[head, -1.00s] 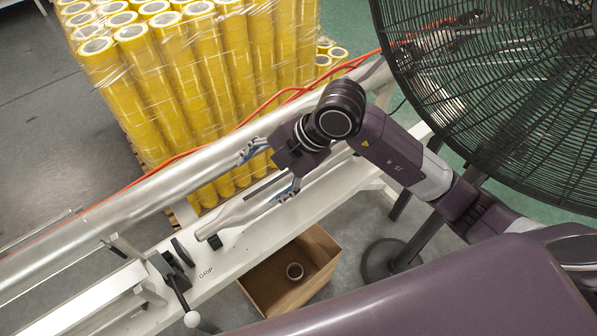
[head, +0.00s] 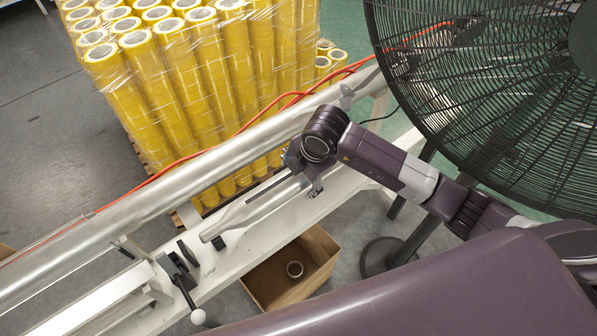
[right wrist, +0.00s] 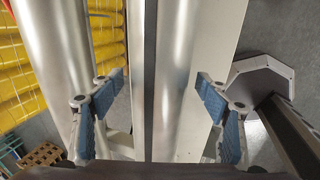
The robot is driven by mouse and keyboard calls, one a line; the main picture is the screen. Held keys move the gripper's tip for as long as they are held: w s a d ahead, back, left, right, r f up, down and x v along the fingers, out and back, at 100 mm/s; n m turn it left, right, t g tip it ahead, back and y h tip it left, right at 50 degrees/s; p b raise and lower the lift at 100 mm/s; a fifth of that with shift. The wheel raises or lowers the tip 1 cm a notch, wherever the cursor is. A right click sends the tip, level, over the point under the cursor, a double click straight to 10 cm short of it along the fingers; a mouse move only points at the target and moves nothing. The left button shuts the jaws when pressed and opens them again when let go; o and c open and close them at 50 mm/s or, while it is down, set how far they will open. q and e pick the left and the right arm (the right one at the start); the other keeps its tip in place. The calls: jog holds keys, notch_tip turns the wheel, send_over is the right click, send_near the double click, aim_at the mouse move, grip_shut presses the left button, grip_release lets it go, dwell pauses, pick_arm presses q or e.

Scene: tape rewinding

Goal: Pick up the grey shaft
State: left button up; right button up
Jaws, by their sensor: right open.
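The grey shaft (head: 250,208) is a smooth silvery cylinder lying along the white bench (head: 230,262), its rounded near end toward the lower left. My right gripper (head: 303,174) is over the shaft's upper-right end and hides part of it. In the right wrist view the shaft (right wrist: 180,75) runs lengthwise between the blue-padded fingers of my open right gripper (right wrist: 160,92). The right finger appears close to the shaft's edge; the left finger is farther off. I cannot tell whether either touches. My left gripper is not in view.
A long silvery roller (head: 160,205) runs beside the shaft. Wrapped yellow tape rolls (head: 190,90) stand behind it. A black fan (head: 480,90) is at the right. A cardboard box (head: 275,302) with a small ring is below the bench, and a clamp lever (head: 185,285) is near the shaft's lower end.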

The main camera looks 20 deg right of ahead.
jog(key=shift+w+f, duration=0.1)
jog(key=shift+f, duration=0.15)
jog(key=shift+c, duration=0.5)
jog(key=c, duration=1.5)
jog(key=shift+w+r, duration=0.15)
jog(key=shift+r, duration=0.05)
jog(key=shift+c, duration=0.9)
